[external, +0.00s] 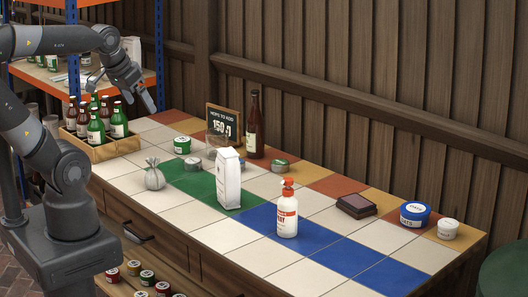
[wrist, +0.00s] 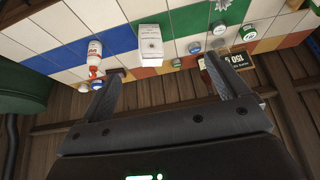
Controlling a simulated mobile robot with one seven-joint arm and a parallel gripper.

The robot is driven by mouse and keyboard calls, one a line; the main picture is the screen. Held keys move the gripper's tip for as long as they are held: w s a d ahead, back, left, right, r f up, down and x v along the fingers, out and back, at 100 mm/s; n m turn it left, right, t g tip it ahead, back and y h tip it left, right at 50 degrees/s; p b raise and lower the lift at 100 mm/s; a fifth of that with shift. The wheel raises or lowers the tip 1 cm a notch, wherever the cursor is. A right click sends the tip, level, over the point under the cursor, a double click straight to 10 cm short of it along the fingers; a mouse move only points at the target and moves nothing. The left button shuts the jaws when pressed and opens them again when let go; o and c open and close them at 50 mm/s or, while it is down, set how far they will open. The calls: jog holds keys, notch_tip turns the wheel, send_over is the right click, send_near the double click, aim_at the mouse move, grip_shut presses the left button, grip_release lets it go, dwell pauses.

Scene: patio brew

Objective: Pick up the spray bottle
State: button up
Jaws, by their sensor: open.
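The spray bottle (external: 287,212) is white with an orange-red spray head and a label. It stands upright on the blue tiles near the front of the counter. It also shows in the wrist view (wrist: 94,54), at the upper left. My gripper (external: 143,102) is raised at the back left, above the bottle crate and far from the spray bottle. In the wrist view my gripper (wrist: 165,95) has its two fingers spread wide with nothing between them.
A white packet (external: 228,179) stands left of the spray bottle. A tall brown bottle (external: 254,125) and a chalkboard sign (external: 224,122) stand behind. A wooden crate (external: 110,150) holds several bottles. A dark box (external: 356,206) and a blue-lidded tub (external: 414,214) are right. Tiles around the spray bottle are clear.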

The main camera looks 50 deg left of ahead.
jog(key=c, duration=0.4)
jog(key=m+g, duration=0.6)
jog(key=m, duration=1.6)
send_over(288, 188)
notch_tip(288, 188, down, 14)
jog(key=shift+w+r, duration=0.1)
jog(key=shift+r, duration=0.15)
jog(key=shift+d+f, duration=0.1)
jog(key=shift+f, duration=0.25)
jog(key=f, duration=1)
jog(key=shift+a+f, duration=0.15)
jog(key=shift+a, duration=0.05)
